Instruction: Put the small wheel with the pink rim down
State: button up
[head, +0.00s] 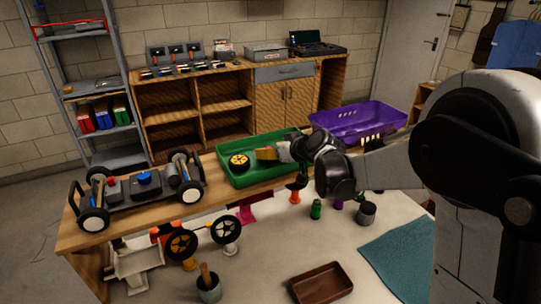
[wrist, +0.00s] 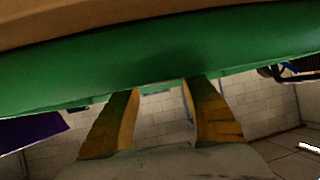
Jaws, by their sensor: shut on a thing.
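My gripper (head: 267,154) is low over the green tray (head: 233,180), with its yellow fingers pointing left. In the wrist view my gripper (wrist: 160,108) has its two fingers a little apart, and the green tray wall (wrist: 150,60) hides the fingertips. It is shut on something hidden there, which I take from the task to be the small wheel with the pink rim. No pink rim shows in either view, and I cannot tell whether the wheel touches the tray floor. A wheel with a yellow rim (head: 239,161) lies in the tray, left of the fingers.
A car chassis (head: 145,186) stands on the wooden bench left of the tray. A purple basket (head: 350,122) is behind right.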

jog(key=shift+f, duration=0.2)
jog(key=o, duration=1.3)
